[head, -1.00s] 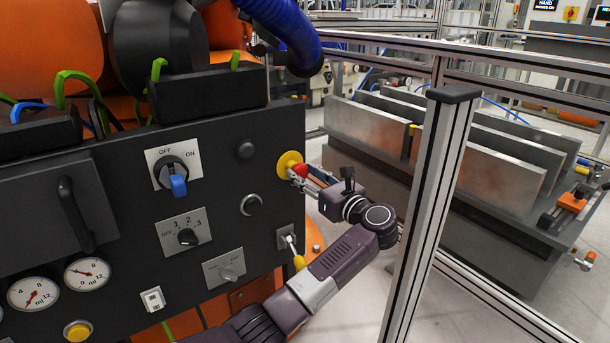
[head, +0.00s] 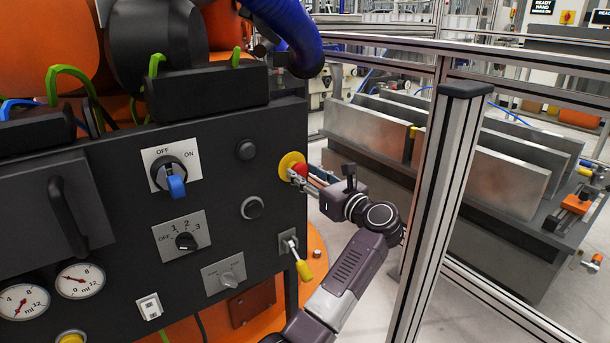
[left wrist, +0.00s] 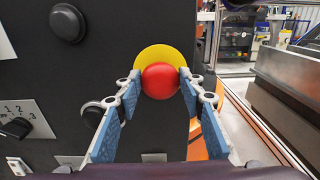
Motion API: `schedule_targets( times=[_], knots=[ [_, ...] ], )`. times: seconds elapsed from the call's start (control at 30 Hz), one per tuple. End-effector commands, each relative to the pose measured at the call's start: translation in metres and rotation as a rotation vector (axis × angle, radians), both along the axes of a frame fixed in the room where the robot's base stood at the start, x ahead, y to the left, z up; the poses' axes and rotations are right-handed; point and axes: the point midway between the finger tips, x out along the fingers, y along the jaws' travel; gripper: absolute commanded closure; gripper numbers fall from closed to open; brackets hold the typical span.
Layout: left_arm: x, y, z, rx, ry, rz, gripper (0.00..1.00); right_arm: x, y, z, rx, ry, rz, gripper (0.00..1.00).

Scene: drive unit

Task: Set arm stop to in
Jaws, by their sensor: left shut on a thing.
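The arm stop is a red mushroom button on a yellow round plate (head: 288,160) near the right edge of the dark panel. In the left wrist view the red button (left wrist: 160,81) sits in front of its yellow disc (left wrist: 168,57). My left gripper (head: 299,174) reaches the button from the right. In the left wrist view the blue-padded fingers of my left gripper (left wrist: 159,84) have their tips at the button's two sides, shut on it. How deep the button sits is hard to tell. My right gripper is not in view.
The dark panel (head: 225,135) also carries a blue-handled OFF/ON switch (head: 175,180), a numbered dial (head: 185,241) and a yellow-tipped lever (head: 301,265) below the button. An aluminium post (head: 440,210) stands close right of my arm, with metal plates (head: 500,170) behind it.

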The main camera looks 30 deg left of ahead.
Motion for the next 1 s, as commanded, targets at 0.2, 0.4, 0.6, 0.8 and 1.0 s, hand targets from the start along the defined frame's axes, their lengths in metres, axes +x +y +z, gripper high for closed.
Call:
schedule_targets(
  times=[0.2,0.4,0.6,0.8,1.0],
  knots=[
    [0.001,0.003,0.005,0.01,-0.002,-0.002,0.56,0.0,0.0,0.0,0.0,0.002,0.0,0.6],
    [0.001,0.002,0.003,0.006,0.0,-0.002,0.46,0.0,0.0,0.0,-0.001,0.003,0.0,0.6],
    [0.0,-0.001,0.002,0.004,0.0,-0.003,0.46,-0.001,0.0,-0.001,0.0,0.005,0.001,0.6],
    [-0.01,-0.027,0.001,0.002,0.0,-0.005,0.46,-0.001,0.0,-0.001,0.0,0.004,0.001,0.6],
    [-0.022,-0.055,0.001,0.004,0.001,-0.003,0.46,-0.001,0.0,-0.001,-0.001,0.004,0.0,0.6]
  ],
)
